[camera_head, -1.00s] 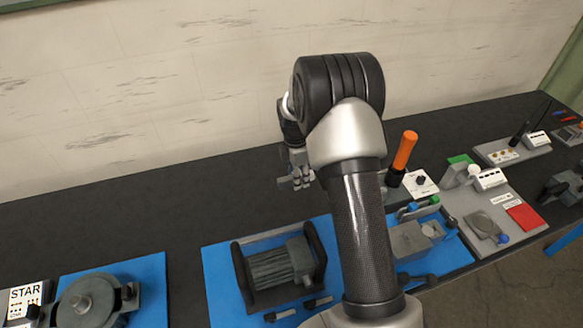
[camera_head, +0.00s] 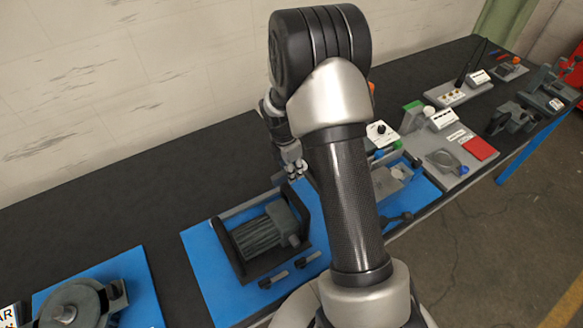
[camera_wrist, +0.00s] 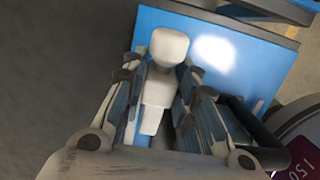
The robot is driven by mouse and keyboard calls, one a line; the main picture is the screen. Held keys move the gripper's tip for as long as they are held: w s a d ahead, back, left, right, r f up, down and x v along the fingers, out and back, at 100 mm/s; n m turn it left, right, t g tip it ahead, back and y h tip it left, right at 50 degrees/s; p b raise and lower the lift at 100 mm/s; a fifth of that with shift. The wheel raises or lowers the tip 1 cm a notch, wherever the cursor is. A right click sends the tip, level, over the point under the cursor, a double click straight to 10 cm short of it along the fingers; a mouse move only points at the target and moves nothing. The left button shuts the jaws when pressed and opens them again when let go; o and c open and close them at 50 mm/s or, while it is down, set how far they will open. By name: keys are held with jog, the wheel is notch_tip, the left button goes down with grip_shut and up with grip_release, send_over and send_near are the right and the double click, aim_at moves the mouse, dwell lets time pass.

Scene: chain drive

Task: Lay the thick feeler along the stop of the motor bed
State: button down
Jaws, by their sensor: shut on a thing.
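The motor bed (camera_head: 226,249) is a dark frame on a blue mat, with a ribbed grey motor (camera_head: 262,236) in it. A light grey bar (camera_head: 240,204) runs along its far side; I cannot tell for sure that it is the stop. My gripper (camera_head: 294,172) is above the mat's far edge, behind the motor bed's right end. In the wrist view my gripper (camera_wrist: 160,105) is shut on a pale blocky piece (camera_wrist: 168,47), seemingly the thick feeler. Its lower part is between the fingers, and its full shape is hidden.
Two small dark-handled tools (camera_head: 272,280) lie on the blue mat (camera_head: 205,270) in front of the motor bed. A round grey part on another blue mat (camera_head: 140,275) stands at left. Grey boards with a red pad (camera_head: 480,149) are at right. The black bench behind is clear.

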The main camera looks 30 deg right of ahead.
jog(key=shift+f+b, duration=2.6)
jog(key=shift+f, duration=1.65)
jog(key=c, duration=1.2)
grip_release()
jog(key=r, duration=0.4)
jog(key=a+r, duration=0.1)
jog(key=r, duration=0.7)
jog(key=shift+a, duration=0.35)
jog(key=shift+f, duration=0.1)
